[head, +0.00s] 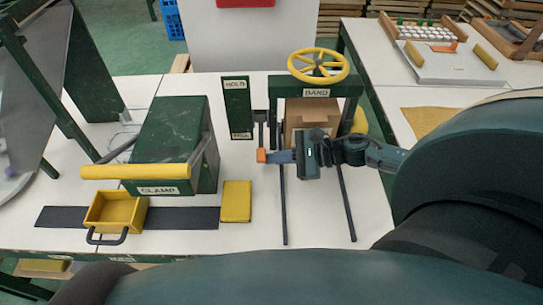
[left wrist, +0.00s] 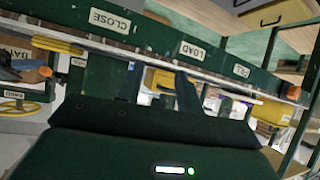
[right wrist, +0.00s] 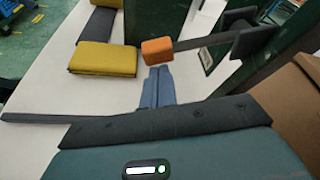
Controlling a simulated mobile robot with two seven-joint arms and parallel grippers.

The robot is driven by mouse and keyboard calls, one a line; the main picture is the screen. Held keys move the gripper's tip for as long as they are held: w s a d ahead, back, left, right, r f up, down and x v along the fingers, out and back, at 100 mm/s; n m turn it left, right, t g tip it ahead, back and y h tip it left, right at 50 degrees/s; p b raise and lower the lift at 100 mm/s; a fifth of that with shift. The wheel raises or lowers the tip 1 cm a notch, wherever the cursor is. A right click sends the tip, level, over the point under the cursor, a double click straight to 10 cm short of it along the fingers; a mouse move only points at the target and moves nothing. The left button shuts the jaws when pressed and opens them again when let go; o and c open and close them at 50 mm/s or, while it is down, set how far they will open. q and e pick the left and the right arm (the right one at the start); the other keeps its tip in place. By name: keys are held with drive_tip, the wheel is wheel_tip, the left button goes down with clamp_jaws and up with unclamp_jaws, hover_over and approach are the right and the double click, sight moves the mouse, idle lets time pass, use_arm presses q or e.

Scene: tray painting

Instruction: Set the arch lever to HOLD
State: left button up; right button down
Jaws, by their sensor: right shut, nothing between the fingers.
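The green arch (head: 315,87) carries a BAND label and a yellow handwheel. At its left side the arch lever has a dark bar and an orange knob (head: 261,155); the knob is at the near end, toward me. A green plate (head: 238,110) beside it reads HOLD at its far end; the near label is too small to read. My right gripper (head: 283,157) is shut and empty, just right of the knob. In the right wrist view its blue fingertips (right wrist: 157,85) are just below the orange knob (right wrist: 157,50); contact is unclear. My left gripper (left wrist: 187,95) shows only partly, dark, in its wrist view.
A cardboard box (head: 306,116) stands under the arch, between two dark rails. To the left are the green CLAMP block (head: 172,140) with a yellow bar, a yellow bin (head: 113,211) and a yellow block (head: 236,201). White table is clear right of the block.

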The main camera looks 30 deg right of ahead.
drive_tip(key=shift+w+a+f, duration=0.1)
drive_tip(key=shift+w+a, duration=0.2)
drive_tip(key=shift+a, duration=0.05)
use_arm(q)
drive_tip(key=shift+s+a+f, duration=0.15)
drive_tip(key=shift+f, duration=0.2)
drive_tip(key=shift+r, duration=0.15)
use_arm(e)
drive_tip(key=shift+s+a+r+m+g+p, duration=0.1)
drive_tip(key=shift+s+r+m+g+p, duration=0.05)
drive_tip(key=shift+r+m+g+p, duration=0.15)
drive_tip(key=shift+s+a+r+m+g+p, duration=0.1)
drive_tip(key=shift+r+m+p, duration=0.1)
drive_tip(key=shift+r+p, duration=0.2)
drive_tip(key=shift+s+a+r+m+p, duration=0.15)
drive_tip(key=shift+s+r+m+p, duration=0.15)
drive_tip(key=shift+r+m, duration=0.25)
use_arm(q)
drive_tip(key=shift+a+r+y+p, duration=0.3)
drive_tip(key=shift+a+p, duration=0.1)
use_arm(e)
drive_tip(key=shift+s+a+r, duration=0.1)
drive_tip(key=shift+r, duration=0.85)
drive_tip(key=shift+s+a+r, duration=0.1)
drive_tip(key=shift+r, duration=0.8)
use_arm(q)
drive_tip(key=shift+f, duration=0.1)
use_arm(e)
drive_tip(key=shift+s+d, duration=0.1)
drive_tip(key=shift+d, duration=0.05)
